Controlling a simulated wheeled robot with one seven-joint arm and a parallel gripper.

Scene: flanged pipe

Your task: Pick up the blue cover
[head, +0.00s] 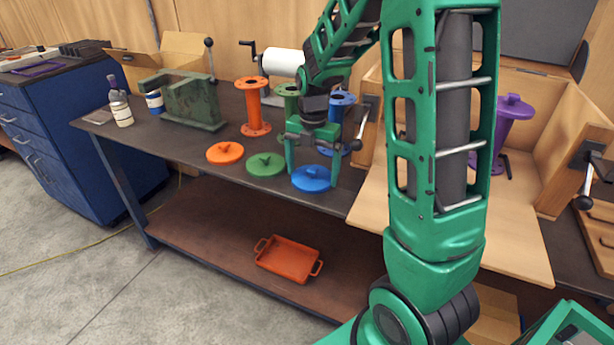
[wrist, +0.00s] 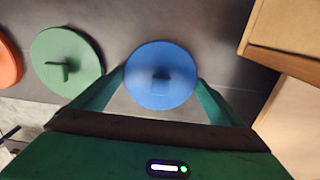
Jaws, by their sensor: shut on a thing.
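The blue cover (head: 311,179) is a round disc at the front of the dark workbench, right of the green cover (head: 265,164) and the orange cover (head: 225,152). My gripper (head: 311,180) reaches down over the blue cover, one finger on each side. In the wrist view the blue cover (wrist: 160,75) lies between the fingertips, which meet its rim. The green cover (wrist: 67,62) lies left of it there. My gripper is shut on the blue cover. Whether the cover is clear of the bench cannot be told.
Orange (head: 253,107), green (head: 286,100) and blue (head: 340,105) flanged pipes stand behind the covers. A purple pipe (head: 503,130) stands in a wooden box (head: 543,110) at right. A green block fixture (head: 190,100) is at left. An orange tray (head: 288,259) lies on the lower shelf.

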